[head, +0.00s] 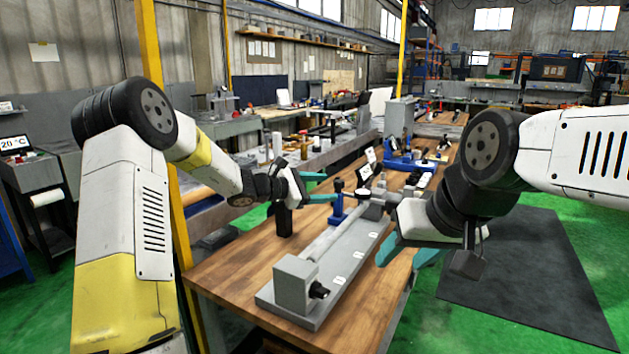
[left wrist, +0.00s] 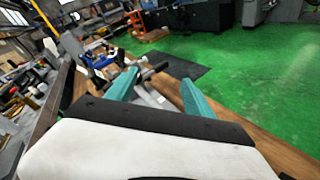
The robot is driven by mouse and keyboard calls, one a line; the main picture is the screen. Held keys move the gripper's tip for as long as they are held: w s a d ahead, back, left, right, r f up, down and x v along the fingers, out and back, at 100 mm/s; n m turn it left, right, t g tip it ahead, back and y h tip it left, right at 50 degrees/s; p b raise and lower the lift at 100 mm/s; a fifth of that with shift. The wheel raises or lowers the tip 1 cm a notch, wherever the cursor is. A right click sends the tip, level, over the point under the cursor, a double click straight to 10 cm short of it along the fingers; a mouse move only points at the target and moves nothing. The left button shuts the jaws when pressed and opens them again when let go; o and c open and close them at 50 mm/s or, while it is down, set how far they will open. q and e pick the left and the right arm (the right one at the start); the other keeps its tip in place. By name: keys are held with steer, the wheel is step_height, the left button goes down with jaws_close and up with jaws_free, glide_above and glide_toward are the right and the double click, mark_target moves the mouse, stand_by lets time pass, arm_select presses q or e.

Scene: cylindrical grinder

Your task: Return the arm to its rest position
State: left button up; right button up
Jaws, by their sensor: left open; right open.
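My left arm comes in from the left in the head view. Its gripper (head: 322,187) has teal fingers that stand apart and empty, above the wooden table near the grinder's left side. The same teal fingers (left wrist: 155,92) show spread in the left wrist view, with nothing between them in their grip. My right arm comes in from the right. Its gripper (head: 408,252) has teal fingers beside the right side of the grinder fixture, partly hidden by its own white body.
The wooden table (head: 228,270) has bare room at its near left. A blue stand (head: 340,205) and a blue device (head: 402,160) stand on it. A yellow post (head: 172,230) rises close to my left arm. A dark mat (head: 530,270) lies on the green floor at right.

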arm_select(q)
steer(key=s+a+r+m+g+y, duration=0.1)
steer(key=s+r+m+g+y, duration=0.3)
steer(key=s, duration=0.6)
steer(key=s+a+r+m, duration=0.1)
steer(key=s+r+m, duration=0.1)
steer(key=s+m, duration=0.7)
steer(key=s+a+m+t+y, duration=0.1)
steer(key=s+a+m+y, duration=0.1)
steer(key=s+a, duration=0.5)
steer(key=s+a+f+m+t+y, duration=0.1)
steer(key=s+a+m+y, duration=0.2)
steer(key=s, duration=1)
steer(key=shift+s+a+f+m+y, duration=0.3)
steer(key=shift+a+y, duration=0.9)
steer(key=shift+a, duration=1.2)
